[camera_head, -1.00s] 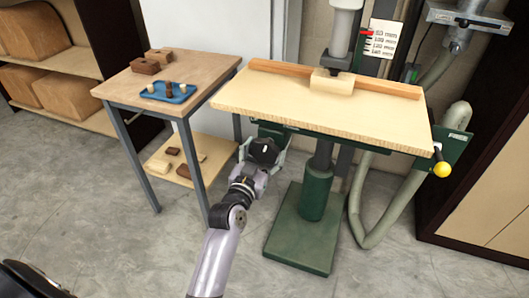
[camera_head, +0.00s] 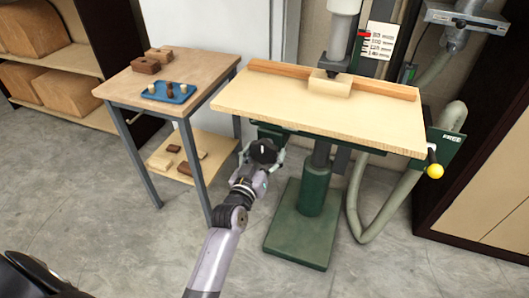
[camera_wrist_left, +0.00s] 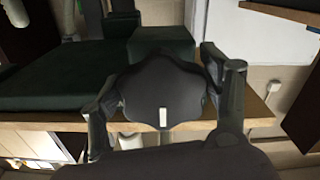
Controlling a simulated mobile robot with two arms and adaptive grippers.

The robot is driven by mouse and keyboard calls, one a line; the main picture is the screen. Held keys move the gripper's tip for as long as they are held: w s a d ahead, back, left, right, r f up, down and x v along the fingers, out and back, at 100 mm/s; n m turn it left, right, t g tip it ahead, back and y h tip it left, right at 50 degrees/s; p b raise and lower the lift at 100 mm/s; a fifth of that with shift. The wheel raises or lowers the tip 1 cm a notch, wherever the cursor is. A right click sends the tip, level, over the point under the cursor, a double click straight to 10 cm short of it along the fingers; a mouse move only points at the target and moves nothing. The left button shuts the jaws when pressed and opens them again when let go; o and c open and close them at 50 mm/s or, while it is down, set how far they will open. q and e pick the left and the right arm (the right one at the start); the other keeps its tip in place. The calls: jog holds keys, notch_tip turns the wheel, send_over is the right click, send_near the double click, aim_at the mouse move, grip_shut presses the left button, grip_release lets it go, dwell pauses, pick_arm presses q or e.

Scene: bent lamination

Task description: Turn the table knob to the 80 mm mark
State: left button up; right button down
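The table knob (camera_wrist_left: 163,95) is dark and lobed, with a short white mark at its lower middle in the wrist view. It sits under the left front of the drill-press table and also shows in the head view (camera_head: 263,151). My left gripper (camera_head: 262,157) is in front of it, one finger on each side; the gripper (camera_wrist_left: 165,95) looks open, and I cannot tell whether the fingers touch the knob. The scale (camera_head: 380,41) behind the table has a red pointer (camera_head: 364,34) near its top label, which appears to read 80. My right gripper is out of view.
The drill-press table (camera_head: 330,112) carries a wooden fence and a block (camera_head: 330,84) under the drill. A crank with a yellow ball (camera_head: 434,171) is at its right. A side table (camera_head: 190,68) with a blue tray (camera_head: 168,93) stands left. A hose curves at the right.

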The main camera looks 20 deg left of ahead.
pick_arm(q)
jog(key=o, duration=0.4)
jog(key=shift+c, duration=0.2)
jog(key=shift+s, duration=0.1)
jog(key=s, duration=1.1)
jog(key=shift+s+d, duration=0.2)
jog(key=shift+s, duration=0.2)
